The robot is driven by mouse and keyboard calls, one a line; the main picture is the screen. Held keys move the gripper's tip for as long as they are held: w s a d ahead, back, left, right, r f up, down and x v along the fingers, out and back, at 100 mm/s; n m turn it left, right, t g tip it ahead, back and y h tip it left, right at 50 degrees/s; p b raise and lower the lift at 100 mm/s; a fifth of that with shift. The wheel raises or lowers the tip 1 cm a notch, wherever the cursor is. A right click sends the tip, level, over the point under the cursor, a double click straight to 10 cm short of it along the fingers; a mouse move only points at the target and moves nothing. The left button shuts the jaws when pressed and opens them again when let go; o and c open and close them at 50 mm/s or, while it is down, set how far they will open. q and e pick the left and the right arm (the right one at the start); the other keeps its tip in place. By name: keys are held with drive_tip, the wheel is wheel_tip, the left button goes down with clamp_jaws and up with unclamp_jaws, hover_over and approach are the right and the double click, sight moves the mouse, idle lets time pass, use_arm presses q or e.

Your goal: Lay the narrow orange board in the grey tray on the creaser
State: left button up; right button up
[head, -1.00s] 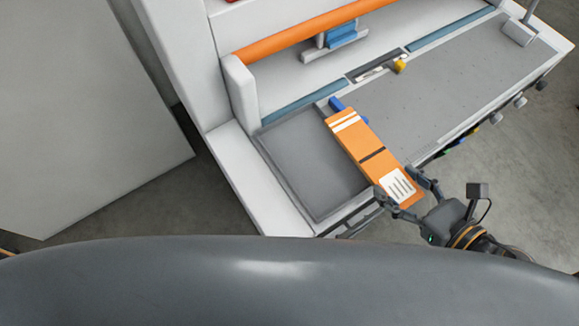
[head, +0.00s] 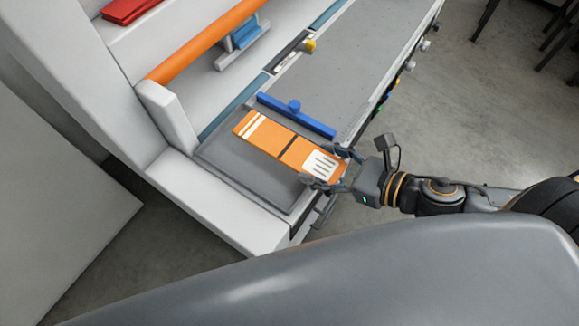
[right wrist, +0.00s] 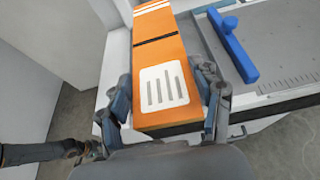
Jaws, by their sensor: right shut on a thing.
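The narrow orange board (head: 268,138), with white stripes, a dark band and a white label, is over the grey tray (head: 228,163) at the creaser's near-left end. My right gripper (head: 327,166) is shut on the board's label end. The right wrist view shows its fingers (right wrist: 166,98) on both long sides of the board (right wrist: 160,55). The label end reaches the tray's front edge; I cannot tell whether the board touches the tray floor. What looks like my left gripper (right wrist: 68,149) is at the lower left of the right wrist view, its fingers unclear.
A blue bar with a knob (head: 296,115) lies along the tray's right side, beside the board; it also shows in the right wrist view (right wrist: 232,46). A white upright end wall (head: 167,118) bounds the tray's left. The grey bed (head: 340,70) beyond is mostly clear.

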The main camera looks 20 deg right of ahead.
sight(312, 158)
drive_tip(key=shift+w+a, duration=0.25)
drive_tip(key=shift+w, duration=0.25)
drive_tip(key=shift+p+x, duration=0.55)
drive_tip(key=shift+x, duration=0.6)
drive_tip(key=w+f, duration=0.1)
drive_tip(key=f, duration=0.1)
drive_tip(key=w+a+f, duration=0.1)
drive_tip(key=w+a+f+p, duration=0.1)
drive_tip(key=f, duration=0.1)
drive_tip(key=shift+w+a+f, duration=0.2)
drive_tip(key=shift+w+f, duration=0.05)
drive_tip(key=shift+f, duration=0.15)
wheel_tip(312, 158, down, 3)
drive_tip(key=shift+w+a+p, duration=0.15)
drive_tip(key=shift+p, duration=0.35)
drive_tip(key=shift+f, duration=0.3)
